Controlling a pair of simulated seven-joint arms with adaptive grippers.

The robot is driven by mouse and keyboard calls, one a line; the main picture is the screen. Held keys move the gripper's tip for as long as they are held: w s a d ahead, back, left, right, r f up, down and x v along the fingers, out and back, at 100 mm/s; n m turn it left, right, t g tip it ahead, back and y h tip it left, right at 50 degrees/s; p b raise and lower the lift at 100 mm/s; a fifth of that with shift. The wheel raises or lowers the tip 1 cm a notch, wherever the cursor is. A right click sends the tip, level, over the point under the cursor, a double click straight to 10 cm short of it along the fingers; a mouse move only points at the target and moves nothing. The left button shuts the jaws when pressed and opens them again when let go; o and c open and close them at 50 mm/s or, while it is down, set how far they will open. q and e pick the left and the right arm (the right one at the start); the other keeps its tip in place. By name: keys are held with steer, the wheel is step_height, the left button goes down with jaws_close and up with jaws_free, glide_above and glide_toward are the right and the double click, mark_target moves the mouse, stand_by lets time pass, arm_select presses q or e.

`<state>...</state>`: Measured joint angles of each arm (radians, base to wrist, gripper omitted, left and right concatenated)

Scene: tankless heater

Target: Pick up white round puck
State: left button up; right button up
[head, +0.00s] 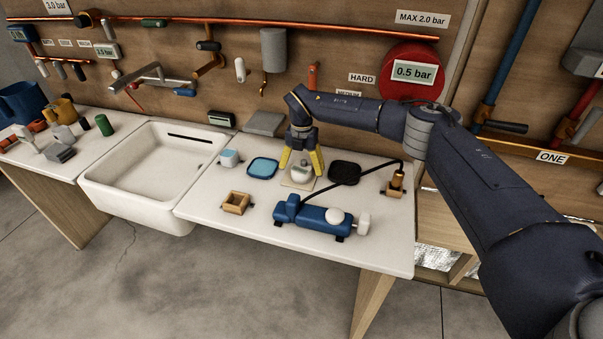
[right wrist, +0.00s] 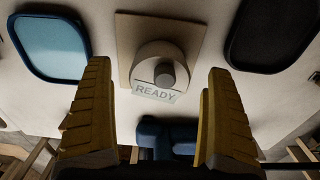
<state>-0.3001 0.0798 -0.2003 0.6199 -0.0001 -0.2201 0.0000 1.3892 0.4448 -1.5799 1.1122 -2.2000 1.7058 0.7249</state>
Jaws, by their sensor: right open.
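The white round puck (head: 300,174) sits on a small beige square plate (head: 288,182) on the white countertop. In the right wrist view the puck (right wrist: 159,66) has a grey round knob on it and a "READY" label at its edge. My right gripper (head: 301,163) points down over the puck, its yellow fingers spread to either side. In the right wrist view the right gripper (right wrist: 157,95) is open and empty, and the puck lies ahead of the gap between the fingers. My left gripper is not in view.
A blue tray (head: 262,168) lies left of the plate and a black tray (head: 345,173) lies right. A blue cylinder device (head: 318,217) with a black hose lies in front. A small wooden box (head: 236,202) stands front left. The white sink (head: 150,172) is further left.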

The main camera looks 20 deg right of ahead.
mark_target(302, 167)
steer(key=shift+f, duration=0.95)
steer(key=c, duration=1.5)
steer(key=shift+c, duration=0.2)
step_height(302, 167, up, 20)
